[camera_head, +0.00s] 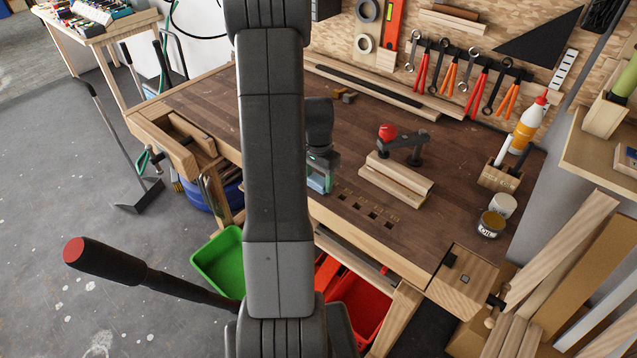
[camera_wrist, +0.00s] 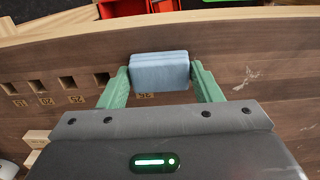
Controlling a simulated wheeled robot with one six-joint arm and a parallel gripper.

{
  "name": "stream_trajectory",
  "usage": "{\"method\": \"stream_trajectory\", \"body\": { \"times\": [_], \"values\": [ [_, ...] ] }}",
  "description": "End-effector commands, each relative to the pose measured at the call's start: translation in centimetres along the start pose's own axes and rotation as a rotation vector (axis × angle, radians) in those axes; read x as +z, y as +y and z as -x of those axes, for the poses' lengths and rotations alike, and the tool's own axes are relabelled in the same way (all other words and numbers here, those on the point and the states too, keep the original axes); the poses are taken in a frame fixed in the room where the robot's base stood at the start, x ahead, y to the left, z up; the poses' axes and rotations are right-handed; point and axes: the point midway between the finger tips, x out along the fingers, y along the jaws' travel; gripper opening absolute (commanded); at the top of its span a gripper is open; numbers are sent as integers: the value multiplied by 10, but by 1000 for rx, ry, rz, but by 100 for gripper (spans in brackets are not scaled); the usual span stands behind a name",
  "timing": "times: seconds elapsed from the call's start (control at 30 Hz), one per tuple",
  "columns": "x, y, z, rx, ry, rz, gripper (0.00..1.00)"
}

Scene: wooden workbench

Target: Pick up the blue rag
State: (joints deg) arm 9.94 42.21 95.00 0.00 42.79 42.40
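The blue rag (camera_wrist: 160,74) is a small, light-blue folded pad with layers showing along its upper edge. In the wrist view it sits between the two green fingertips of my gripper (camera_wrist: 160,70), with one finger snug against each side and no clear gap. My gripper is shut on it over the dark wooden workbench. In the head view my gripper (camera_head: 321,176) shows just right of my arm, low over the bench near its front edge and left of the row of square holes. The rag is mostly hidden there. Its height above the bench is unclear.
A wooden block with a red-knobbed tool (camera_head: 396,185) stands right of my gripper. Green (camera_head: 220,262) and red (camera_head: 362,305) bins are below the front edge.

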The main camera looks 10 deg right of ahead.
Motion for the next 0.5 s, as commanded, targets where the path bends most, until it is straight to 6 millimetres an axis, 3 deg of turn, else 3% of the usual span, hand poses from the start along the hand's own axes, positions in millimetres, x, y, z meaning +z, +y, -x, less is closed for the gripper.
{"method": "stream_trajectory", "body": {
  "times": [0.03,0.1,0.17,0.5],
  "values": [
    [0,0,0,0,0,0,48],
    [0,0,0,0,0,0,36],
    [0,0,0,0,0,0,32],
    [-1,0,11,-2,2,0,32]
  ]
}}
